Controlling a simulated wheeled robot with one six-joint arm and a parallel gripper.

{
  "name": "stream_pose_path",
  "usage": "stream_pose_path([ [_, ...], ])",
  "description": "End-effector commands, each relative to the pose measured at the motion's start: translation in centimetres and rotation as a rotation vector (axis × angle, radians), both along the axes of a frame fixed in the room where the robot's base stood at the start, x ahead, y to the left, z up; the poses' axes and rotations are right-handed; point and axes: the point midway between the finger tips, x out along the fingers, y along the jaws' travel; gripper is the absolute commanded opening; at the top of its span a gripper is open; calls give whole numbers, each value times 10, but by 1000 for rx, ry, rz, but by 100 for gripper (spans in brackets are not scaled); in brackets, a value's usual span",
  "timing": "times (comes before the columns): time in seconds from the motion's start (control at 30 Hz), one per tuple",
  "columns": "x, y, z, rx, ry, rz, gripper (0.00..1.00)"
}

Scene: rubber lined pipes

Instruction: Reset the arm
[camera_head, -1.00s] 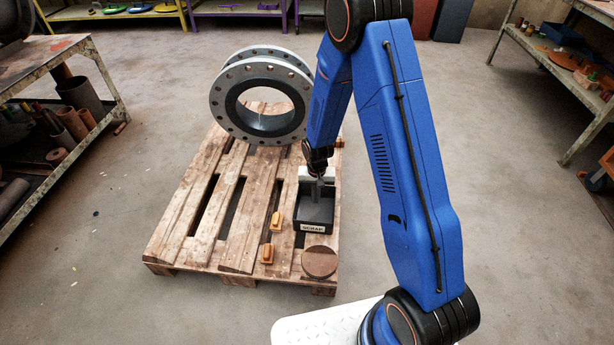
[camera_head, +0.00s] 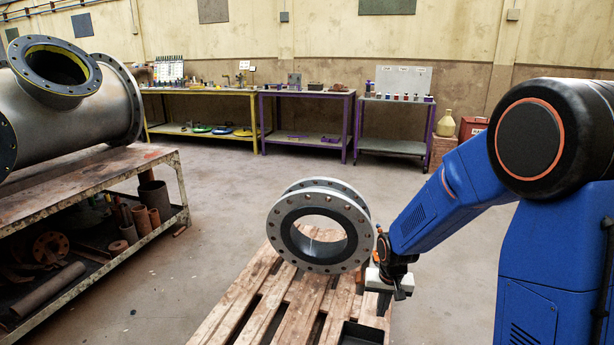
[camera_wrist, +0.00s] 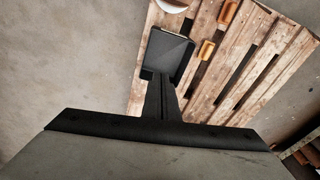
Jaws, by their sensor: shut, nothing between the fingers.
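My blue arm (camera_head: 450,200) reaches in from the right of the head view and bends down toward the pallet. My gripper (camera_head: 385,300) hangs above the right side of the pallet, to the right of the flanged ring. In the wrist view the dark fingers of my gripper (camera_wrist: 160,78) are together with nothing held. They point toward the black scrap bin (camera_wrist: 170,52) and overlap its near edge in the picture.
The wooden pallet (camera_head: 262,300) carries a grey flanged ring (camera_head: 288,208) standing upright. A rusty bench (camera_head: 60,195) with a large flanged pipe (camera_head: 90,105) stands left. Tables (camera_head: 305,95) line the back wall. Floor between is clear.

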Motion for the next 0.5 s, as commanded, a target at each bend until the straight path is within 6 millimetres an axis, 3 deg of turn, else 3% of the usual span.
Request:
stream_pose_path([
  [0.1, -14, -7, 33, 0, -28, 11, 0],
  [0.5, -75, -28, 120, -7, -101, 54, 0],
])
